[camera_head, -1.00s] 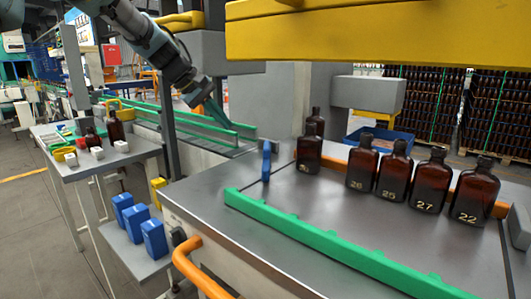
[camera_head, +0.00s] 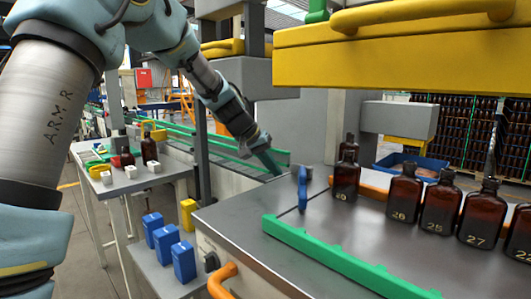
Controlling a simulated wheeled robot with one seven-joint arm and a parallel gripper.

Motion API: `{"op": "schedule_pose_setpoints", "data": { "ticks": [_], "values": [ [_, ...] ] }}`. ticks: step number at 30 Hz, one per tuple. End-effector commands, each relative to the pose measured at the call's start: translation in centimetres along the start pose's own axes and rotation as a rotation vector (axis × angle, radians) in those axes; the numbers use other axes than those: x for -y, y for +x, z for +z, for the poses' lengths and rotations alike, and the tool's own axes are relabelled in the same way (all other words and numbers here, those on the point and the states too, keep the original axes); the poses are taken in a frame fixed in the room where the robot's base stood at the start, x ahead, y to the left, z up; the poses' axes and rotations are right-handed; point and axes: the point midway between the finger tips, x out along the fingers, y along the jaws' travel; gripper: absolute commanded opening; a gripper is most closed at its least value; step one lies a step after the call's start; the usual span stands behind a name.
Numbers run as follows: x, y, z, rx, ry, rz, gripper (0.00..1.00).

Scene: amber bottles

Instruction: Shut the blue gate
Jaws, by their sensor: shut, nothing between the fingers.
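The blue gate (camera_head: 303,188) is a small upright blue panel at the far left part of the metal table (camera_head: 232,228). I see it nearly edge-on, so its exact angle is hard to tell. It stands just left of the amber bottle marked 10 (camera_head: 345,182). My gripper (camera_head: 272,166) has teal fingers that are shut and empty. It points down and to the right, left of the gate and a little higher in the picture. The fingertips look apart from the gate, though the depth between them is unclear.
A green guide rail (camera_head: 340,260) runs along the near side. A yellow machine part (camera_head: 400,55) hangs above. Blue boxes (camera_head: 166,243) sit on a low shelf at left.

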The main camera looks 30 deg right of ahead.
Motion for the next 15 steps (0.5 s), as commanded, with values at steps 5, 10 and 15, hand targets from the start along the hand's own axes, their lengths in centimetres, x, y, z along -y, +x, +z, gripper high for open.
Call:
{"op": "schedule_pose_setpoints", "data": {
  "ticks": [5, 10, 15],
  "values": [
    [-2.0, 1.8, -0.1, 0.002, 0.002, 0.002, 0.00],
    [-3.3, 2.6, -0.1, 0.001, 0.000, 0.001, 0.00],
    [-3.5, 2.9, 0.0, -0.001, -0.002, 0.000, 0.00]
  ]
}}
